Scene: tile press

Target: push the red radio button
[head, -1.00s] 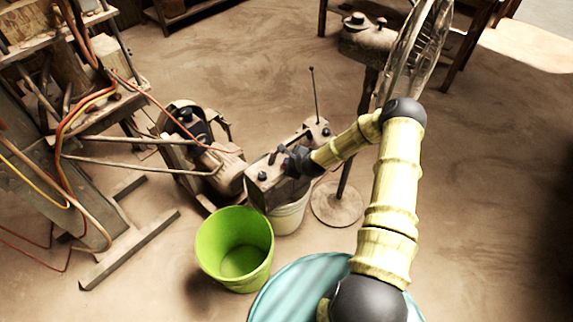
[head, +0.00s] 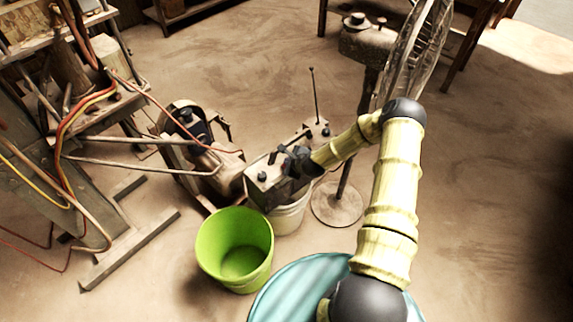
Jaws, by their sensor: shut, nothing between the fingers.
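The radio (head: 262,186) is a worn, boxy set with dark knobs on top and a thin upright antenna (head: 314,95). It sits on top of a pale bucket in the middle of the head view. My gripper (head: 290,164) is shut and empty, over the near side of the radio's top. Its dark fingers cover part of the radio. I cannot tell whether they touch it. The red button cannot be made out clearly; it is too small or hidden by my gripper.
A green bucket (head: 235,247) stands in front of the radio. The pale bucket (head: 289,217) supports the radio. A machine with hoses and bars (head: 90,110) fills the left. A stand with a round base (head: 337,203) is just right of the radio. Open floor lies at the far right.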

